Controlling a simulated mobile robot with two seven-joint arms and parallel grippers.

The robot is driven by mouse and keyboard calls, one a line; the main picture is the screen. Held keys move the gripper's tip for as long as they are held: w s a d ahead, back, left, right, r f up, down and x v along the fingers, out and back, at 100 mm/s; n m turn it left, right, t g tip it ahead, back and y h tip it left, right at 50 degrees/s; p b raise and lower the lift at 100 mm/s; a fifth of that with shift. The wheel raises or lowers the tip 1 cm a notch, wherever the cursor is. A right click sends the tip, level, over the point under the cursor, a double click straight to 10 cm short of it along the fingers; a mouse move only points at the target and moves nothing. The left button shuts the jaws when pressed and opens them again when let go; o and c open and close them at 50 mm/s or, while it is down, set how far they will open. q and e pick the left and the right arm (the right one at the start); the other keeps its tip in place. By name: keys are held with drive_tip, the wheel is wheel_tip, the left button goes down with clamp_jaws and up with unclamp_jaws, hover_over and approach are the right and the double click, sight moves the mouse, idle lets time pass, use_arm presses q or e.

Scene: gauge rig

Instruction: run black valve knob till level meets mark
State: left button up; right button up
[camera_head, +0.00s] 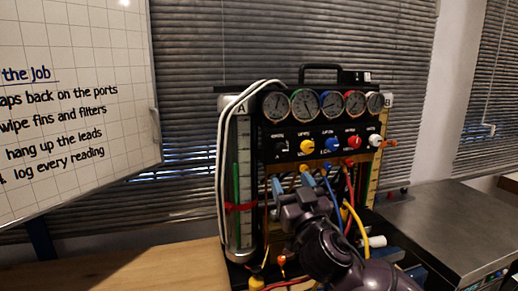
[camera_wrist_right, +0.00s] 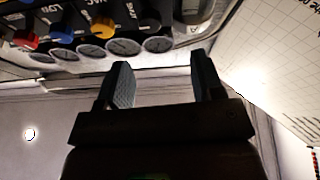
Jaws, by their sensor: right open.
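The gauge rig holds a black valve knob (camera_head: 281,147) at the left end of its knob row, below the dials. The knob also shows in the right wrist view (camera_wrist_right: 150,20), where the rig appears upside down. Cylinder A (camera_head: 245,175) stands at the rig's left, with a green column (camera_head: 236,180) and a red band (camera_head: 240,207) around it. I cannot tell exactly where the level stands against a mark. My right gripper (camera_head: 292,187) is open and empty, below the knob row and apart from the black knob. My left gripper is out of view.
A yellow knob (camera_head: 307,147), a blue knob (camera_head: 331,143) and a red knob (camera_head: 354,141) sit beside the black one. Coloured hoses hang below; a white hose (camera_head: 223,150) loops around the left side. A whiteboard (camera_head: 80,130) stands left. The wooden bench (camera_head: 130,272) is clear.

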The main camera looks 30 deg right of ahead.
sight(282, 152)
drive_tip(key=w+d+r+m, duration=0.1)
drive_tip(key=w, duration=0.2)
drive_tip(key=w+d+r+m+h+p, duration=0.1)
drive_tip(key=w, duration=0.2)
drive_tip(key=w+d+r+m, duration=0.1)
drive_tip(key=w+r, duration=0.1)
drive_tip(key=w, duration=0.1)
drive_tip(key=shift+w+d+r+m+h+p, duration=0.1)
drive_tip(key=shift+d+m+h+p, duration=0.2)
drive_tip(key=shift+d+m+p, duration=0.1)
drive_tip(key=c, duration=0.9)
